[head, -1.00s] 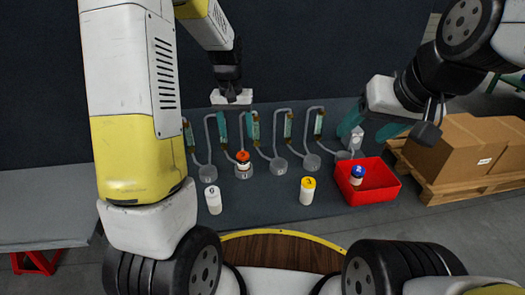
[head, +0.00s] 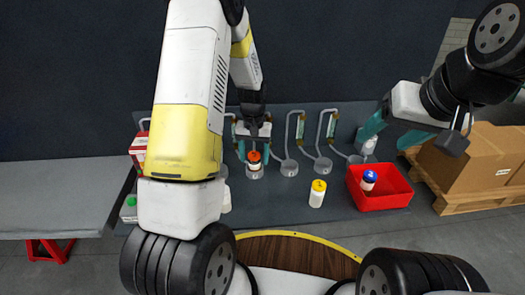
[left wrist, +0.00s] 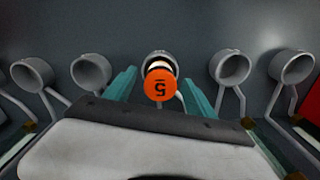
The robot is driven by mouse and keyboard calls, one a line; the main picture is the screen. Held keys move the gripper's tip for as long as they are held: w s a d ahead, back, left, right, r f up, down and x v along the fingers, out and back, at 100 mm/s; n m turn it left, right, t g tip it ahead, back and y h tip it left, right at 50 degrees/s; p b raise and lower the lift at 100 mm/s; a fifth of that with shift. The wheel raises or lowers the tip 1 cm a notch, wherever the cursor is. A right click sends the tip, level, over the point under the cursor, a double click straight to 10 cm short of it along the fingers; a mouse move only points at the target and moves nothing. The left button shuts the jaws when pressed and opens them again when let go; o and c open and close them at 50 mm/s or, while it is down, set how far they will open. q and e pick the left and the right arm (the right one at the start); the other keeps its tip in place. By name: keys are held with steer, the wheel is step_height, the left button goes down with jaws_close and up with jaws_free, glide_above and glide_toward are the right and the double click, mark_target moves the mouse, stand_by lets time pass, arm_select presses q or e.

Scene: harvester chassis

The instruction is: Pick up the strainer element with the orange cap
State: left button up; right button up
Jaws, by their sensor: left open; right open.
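The strainer element with the orange cap (head: 254,158) stands upright in a grey ring holder (head: 255,173) on the dark bench. In the left wrist view its orange cap (left wrist: 160,84) carries a dark "5" marking and lies between the teal fingers. My left gripper (head: 254,150) is open around or just above the cap; I cannot tell whether the fingers touch it. My left gripper also shows in the left wrist view (left wrist: 160,92). My right gripper (head: 392,134) is open and empty, above and behind the red bin.
A yellow-capped white element (head: 318,194) stands on the bench. A blue-capped one (head: 368,180) is in the red bin (head: 385,200). Empty ring holders (left wrist: 231,68) flank the orange cap. Cardboard boxes (head: 478,158) sit on a pallet at right. My left arm hides part of the bench.

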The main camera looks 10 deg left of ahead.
arm_select(q)
steer(key=shift+c, duration=0.4)
jaws_close()
steer(key=shift+r, duration=0.1)
steer(key=shift+w+r, duration=0.1)
steer(key=shift+r, duration=0.35)
steer(key=r, duration=0.1)
steer(key=s+r, duration=0.1)
steer(key=shift+s+r, duration=0.15)
steer(key=shift+r, duration=0.25)
steer(key=s+d+r, duration=0.1)
steer(key=s+d, duration=0.1)
steer(key=s, duration=1.2)
steer(key=r, duration=0.5)
steer(key=shift+s+r, duration=0.1)
steer(key=shift+s, duration=0.25)
